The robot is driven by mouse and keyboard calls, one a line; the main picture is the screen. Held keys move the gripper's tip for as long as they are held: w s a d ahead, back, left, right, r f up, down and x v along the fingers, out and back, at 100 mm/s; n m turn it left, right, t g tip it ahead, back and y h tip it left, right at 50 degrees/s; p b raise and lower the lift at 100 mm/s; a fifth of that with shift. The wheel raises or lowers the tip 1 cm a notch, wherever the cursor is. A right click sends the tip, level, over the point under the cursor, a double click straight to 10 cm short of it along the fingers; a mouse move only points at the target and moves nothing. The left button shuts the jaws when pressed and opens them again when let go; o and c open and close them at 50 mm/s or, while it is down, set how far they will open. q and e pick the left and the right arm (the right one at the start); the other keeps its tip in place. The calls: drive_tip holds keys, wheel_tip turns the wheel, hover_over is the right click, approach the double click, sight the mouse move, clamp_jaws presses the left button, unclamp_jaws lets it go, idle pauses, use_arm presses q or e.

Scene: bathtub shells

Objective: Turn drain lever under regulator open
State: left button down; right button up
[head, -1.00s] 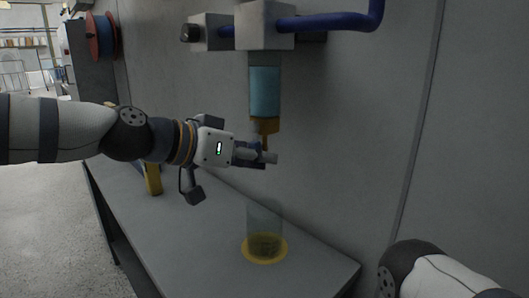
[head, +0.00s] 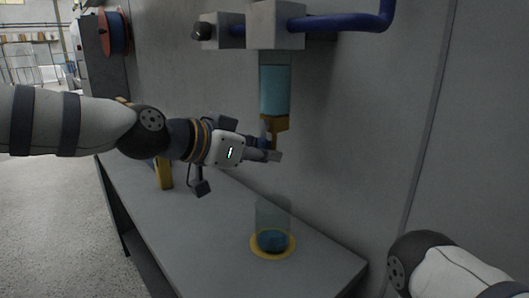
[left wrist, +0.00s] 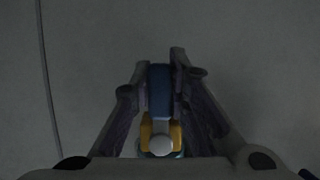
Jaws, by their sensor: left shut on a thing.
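The regulator (head: 275,24) is a grey block on the wall, with a clear bowl (head: 276,88) of blue-teal liquid under it. A yellow drain fitting (head: 273,125) sits at the bowl's bottom. My left gripper (head: 268,154) is at that fitting, shut on the drain lever. In the left wrist view the blue drain lever (left wrist: 160,95) lies between the two fingers, with the yellow fitting (left wrist: 175,135) behind it. In the head view the fingers mostly hide the lever. My right gripper is out of view; only part of my right arm shows.
A clear cup (head: 272,211) with teal liquid in it stands on a yellow ring (head: 289,250) on the grey bench (head: 210,235), below the drain. A blue pipe (head: 345,23) runs right from the regulator. A yellow object (head: 164,174) stands behind my left arm.

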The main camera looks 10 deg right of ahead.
use_arm(q)
drive_tip(key=c, duration=1.5)
unclamp_jaws()
drive_tip(key=v, duration=1.2)
